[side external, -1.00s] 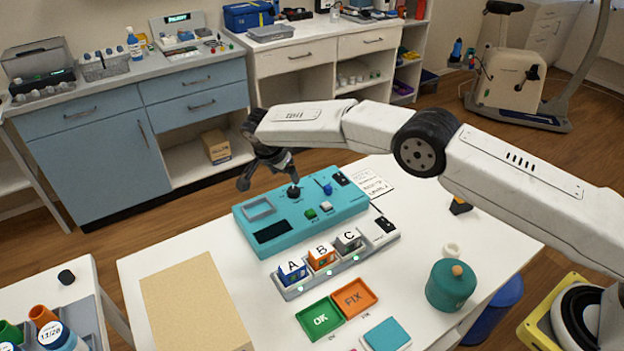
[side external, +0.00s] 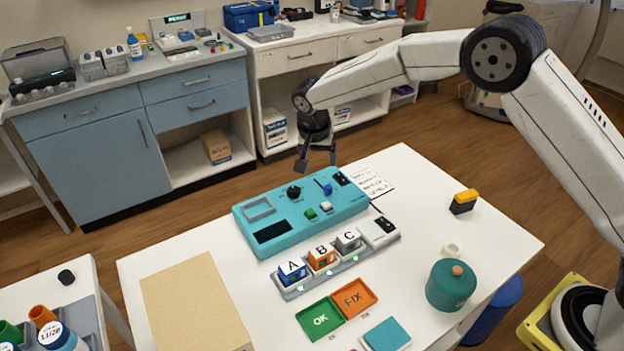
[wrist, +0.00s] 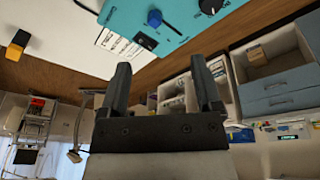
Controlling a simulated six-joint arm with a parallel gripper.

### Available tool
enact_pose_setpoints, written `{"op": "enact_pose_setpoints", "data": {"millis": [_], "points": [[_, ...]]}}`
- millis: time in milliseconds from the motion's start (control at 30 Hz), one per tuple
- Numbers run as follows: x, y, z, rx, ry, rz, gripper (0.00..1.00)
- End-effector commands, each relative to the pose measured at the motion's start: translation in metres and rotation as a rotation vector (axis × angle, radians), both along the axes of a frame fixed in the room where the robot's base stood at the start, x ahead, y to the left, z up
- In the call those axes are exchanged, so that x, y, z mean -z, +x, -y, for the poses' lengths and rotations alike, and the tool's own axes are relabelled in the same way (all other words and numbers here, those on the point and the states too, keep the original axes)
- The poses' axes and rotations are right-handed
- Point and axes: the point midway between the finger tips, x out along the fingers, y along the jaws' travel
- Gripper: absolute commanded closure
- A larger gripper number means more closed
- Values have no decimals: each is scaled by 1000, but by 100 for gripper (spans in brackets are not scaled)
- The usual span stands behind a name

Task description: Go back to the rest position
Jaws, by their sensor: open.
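My gripper (side external: 316,158) hangs above the far edge of the teal control panel (side external: 352,205), pointing down. Its two dark fingers (wrist: 161,85) are apart and empty in the wrist view. The panel has a black knob, a blue knob and small buttons. The blue knob (wrist: 154,18) also shows at the top of the wrist view. My gripper does not appear to touch the panel.
In front of the panel, a grey tray (side external: 291,292) holds blocks A (side external: 292,271), B (side external: 321,256) and C (side external: 348,240). Green OK (side external: 320,319) and orange FIX (side external: 354,297) trays, a teal lidded jar (side external: 451,287) and a yellow-black block (side external: 463,201) stand on the white table.

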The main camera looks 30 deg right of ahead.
Motion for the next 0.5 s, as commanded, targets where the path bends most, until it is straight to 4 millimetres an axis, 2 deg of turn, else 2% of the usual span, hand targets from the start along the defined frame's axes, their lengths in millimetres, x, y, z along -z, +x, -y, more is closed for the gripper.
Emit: {"op": "enact_pose_setpoints", "data": {"millis": [500], "points": [[-31, -91, 48, -303, 63, -26, 18]]}}
